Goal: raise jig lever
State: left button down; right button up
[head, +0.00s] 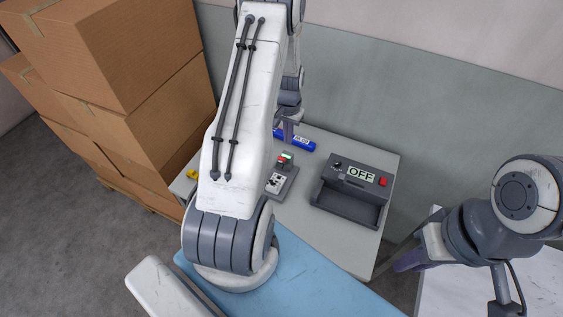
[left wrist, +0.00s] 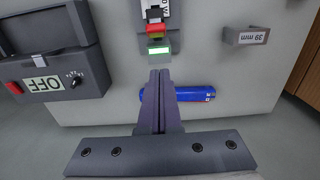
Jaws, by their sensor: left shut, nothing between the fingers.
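The small grey jig (head: 280,181) stands on the table behind my left arm, which hides part of it. Its red part, possibly the lever, and a lit green panel (left wrist: 158,50) show in the left wrist view, where the red part (left wrist: 155,29) lies just beyond the panel. I cannot tell the lever's position. My left gripper (head: 287,136) is at the table's far side, by a blue cylinder. In the left wrist view its fingers (left wrist: 160,76) are together and empty, pointing toward the jig. My right gripper (head: 398,265) is at the right, away from the jig; its finger gap is unclear.
The blue cylinder (left wrist: 192,95) lies beside and partly behind the left fingers. A dark grey box (head: 350,192) with an OFF display, knob and red button stands to the right of the jig. A bracket labelled 39 mm (left wrist: 245,36) is nearby. Cardboard boxes (head: 125,60) are stacked at left.

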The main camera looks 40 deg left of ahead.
aim_at(282, 163)
pick_arm(q)
jog(key=s+d, duration=0.2)
jog(key=s, duration=0.5)
jog(key=shift+s, duration=0.4)
dwell(0.3)
